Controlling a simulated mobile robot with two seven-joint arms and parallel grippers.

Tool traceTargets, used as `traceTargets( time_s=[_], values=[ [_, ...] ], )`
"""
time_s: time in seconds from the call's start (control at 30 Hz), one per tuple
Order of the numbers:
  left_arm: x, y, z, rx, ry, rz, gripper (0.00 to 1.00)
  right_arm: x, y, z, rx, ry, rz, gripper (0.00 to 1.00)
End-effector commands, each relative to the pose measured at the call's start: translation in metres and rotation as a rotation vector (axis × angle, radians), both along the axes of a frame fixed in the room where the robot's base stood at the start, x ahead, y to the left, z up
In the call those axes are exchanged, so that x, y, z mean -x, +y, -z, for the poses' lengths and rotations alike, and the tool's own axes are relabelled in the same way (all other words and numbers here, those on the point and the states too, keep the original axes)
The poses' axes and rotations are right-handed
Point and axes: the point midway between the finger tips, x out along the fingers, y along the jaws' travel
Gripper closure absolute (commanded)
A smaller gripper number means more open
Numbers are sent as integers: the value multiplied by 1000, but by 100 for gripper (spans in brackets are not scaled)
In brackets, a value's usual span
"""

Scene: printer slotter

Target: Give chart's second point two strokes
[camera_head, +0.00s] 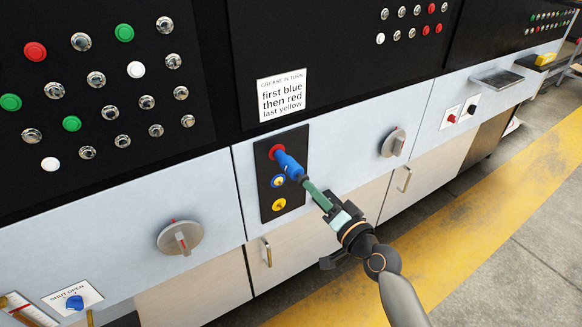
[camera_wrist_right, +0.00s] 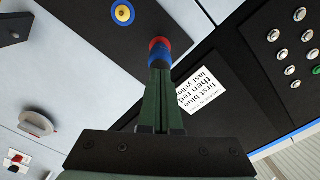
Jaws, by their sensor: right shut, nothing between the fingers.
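A white chart (camera_head: 282,95) reads "grease in turn, first blue then red last yellow". Below it, a dark panel (camera_head: 269,216) carries a red point (camera_head: 275,149) at the top, a blue-and-yellow point (camera_head: 278,181) in the middle and a yellow point (camera_head: 279,204) at the bottom. A blue cylinder (camera_head: 288,165) sticks out from the red point, tilted toward my right gripper (camera_head: 308,185). The shut green fingertips meet its near end. In the right wrist view the blue cylinder (camera_wrist_right: 159,58) lies straight beyond the fingertips, against the red ring (camera_wrist_right: 158,43). My left gripper is out of view.
Grey knobs (camera_head: 181,238) (camera_head: 393,142) stand out on both sides of the panel. A door handle (camera_head: 266,252) sits below it. A blue knob by a "shut/open" label (camera_head: 75,302) is at lower left. The floor at right is clear.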

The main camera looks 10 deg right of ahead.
Motion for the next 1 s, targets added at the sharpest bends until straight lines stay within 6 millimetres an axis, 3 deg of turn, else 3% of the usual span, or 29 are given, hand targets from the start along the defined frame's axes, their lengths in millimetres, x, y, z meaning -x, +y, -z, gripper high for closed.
traceTargets(
  time_s=[0.7,1.0],
  values=[
    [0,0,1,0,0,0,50,-16,6,0,0,0,0,100],
    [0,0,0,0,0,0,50,-10,3,1,0,1,1,100]
  ],
)
